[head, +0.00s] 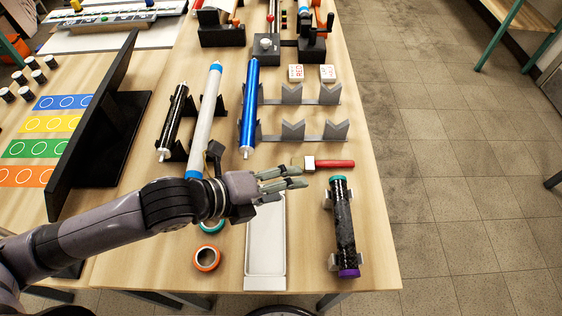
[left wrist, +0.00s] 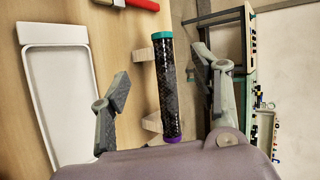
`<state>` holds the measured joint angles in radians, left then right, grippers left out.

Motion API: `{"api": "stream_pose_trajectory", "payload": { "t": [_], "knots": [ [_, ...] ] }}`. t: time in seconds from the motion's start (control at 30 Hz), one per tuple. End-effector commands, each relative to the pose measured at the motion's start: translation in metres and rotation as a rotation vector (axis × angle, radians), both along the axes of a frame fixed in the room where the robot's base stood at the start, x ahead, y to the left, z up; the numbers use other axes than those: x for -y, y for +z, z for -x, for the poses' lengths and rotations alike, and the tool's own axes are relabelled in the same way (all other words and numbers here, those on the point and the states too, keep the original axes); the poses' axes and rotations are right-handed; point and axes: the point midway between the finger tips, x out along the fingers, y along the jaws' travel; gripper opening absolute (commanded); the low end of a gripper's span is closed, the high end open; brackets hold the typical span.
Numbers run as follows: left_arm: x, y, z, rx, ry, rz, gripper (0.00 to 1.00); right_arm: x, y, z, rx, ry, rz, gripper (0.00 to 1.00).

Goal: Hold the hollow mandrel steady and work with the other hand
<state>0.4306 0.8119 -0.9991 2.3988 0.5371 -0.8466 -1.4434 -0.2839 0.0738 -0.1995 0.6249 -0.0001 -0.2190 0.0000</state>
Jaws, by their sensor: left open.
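A dark, mottled tube with a teal end and a purple end (head: 344,225) lies lengthwise on pale supports at the table's front right. It looks like the mandrel, but I cannot see whether it is hollow. My left gripper (head: 297,177) is open and empty, over the table to the left of and slightly beyond the tube's teal end. In the left wrist view the tube (left wrist: 167,95) shows between the two spread fingers, apart from both. My right gripper is in neither view.
A white tray (head: 265,275) lies left of the tube. A red-handled tool (head: 335,163) lies beyond it. Black, white and blue rods (head: 249,105) rest on stands farther back. An orange tape ring (head: 206,259) lies near the front edge. Floor is open to the right.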

Motion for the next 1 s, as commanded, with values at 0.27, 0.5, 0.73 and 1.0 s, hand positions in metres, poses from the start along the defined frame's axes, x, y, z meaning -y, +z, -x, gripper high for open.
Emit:
{"api": "stream_pose_trajectory", "payload": {
  "t": [0.27, 0.5, 0.73, 1.0],
  "knots": [
    [0.000, 0.000, 0.001, 0.054, -0.064, -0.034, 0.57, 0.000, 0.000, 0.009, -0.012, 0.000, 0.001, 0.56],
    [0.021, -0.015, -0.011, 0.049, -0.063, -0.030, 0.57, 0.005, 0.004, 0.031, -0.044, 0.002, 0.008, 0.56],
    [0.055, -0.039, -0.031, 0.050, -0.061, -0.030, 0.57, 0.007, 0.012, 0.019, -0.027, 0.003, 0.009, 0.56],
    [0.093, -0.069, -0.053, 0.049, -0.061, -0.031, 0.57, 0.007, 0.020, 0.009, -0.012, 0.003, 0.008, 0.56]
  ]
}}
